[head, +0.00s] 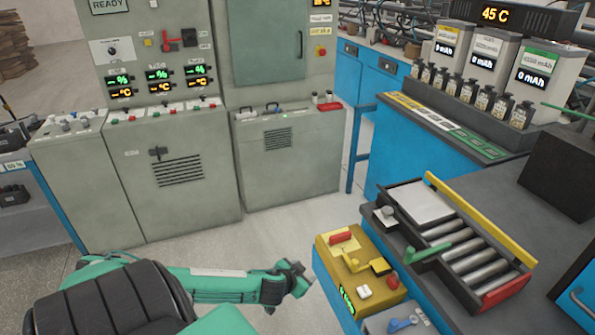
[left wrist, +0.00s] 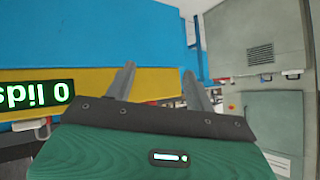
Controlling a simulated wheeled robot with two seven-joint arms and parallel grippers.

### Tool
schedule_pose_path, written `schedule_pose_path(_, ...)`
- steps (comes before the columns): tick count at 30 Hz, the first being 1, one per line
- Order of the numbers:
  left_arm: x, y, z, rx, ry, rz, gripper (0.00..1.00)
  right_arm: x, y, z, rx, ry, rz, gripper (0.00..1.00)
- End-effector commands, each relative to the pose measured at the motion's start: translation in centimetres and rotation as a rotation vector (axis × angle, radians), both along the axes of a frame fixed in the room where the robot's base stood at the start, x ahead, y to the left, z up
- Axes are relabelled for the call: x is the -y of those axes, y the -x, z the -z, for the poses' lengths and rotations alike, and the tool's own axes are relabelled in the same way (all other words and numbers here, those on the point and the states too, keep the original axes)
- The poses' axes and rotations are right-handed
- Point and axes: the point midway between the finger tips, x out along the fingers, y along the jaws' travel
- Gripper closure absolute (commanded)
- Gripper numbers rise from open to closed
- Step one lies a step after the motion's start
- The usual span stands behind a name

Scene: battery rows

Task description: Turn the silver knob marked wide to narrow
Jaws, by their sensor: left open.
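A small round silver-grey knob (head: 388,211) stands on the left side of the dark roller unit (head: 376,224) at the right; any wide or narrow marking is too small to read. My left gripper (head: 298,278) is open and empty, low over the floor, left of the yellow box and well apart from the knob. In the left wrist view its two fingers (left wrist: 160,86) are spread with nothing between them, and the knob cannot be made out there. My right gripper does not show.
The yellow box (head: 336,262) with red parts and a green display stands between my left gripper and the roller unit. A green lever (head: 428,252) sticks out near the knob. Grey cabinets (head: 180,180) line the back.

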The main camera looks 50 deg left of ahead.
Motion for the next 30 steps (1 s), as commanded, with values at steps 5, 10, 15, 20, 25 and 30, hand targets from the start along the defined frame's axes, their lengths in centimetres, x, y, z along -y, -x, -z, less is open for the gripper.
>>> schedule_pose_path(5, -0.5, 0.5, 2.4, -0.035, -0.010, -0.005, 0.46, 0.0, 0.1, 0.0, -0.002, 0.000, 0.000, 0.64)
schedule_pose_path(10, -0.8, 0.8, 3.3, -0.051, -0.014, -0.007, 0.46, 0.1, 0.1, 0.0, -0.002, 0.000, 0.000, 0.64)
schedule_pose_path(15, -0.8, 0.8, 3.5, -0.053, -0.015, -0.007, 0.46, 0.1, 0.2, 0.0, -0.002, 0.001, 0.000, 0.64)
schedule_pose_path(20, -0.8, 0.8, 3.5, -0.052, -0.015, -0.007, 0.46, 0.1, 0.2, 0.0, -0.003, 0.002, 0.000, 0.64)
schedule_pose_path(25, -0.9, 0.8, 3.6, -0.055, -0.016, -0.008, 0.46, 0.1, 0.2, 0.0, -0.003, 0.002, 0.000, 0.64)
schedule_pose_path(30, -1.5, 2.2, 7.7, -0.115, -0.023, -0.019, 0.46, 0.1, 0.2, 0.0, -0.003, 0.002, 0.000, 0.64)
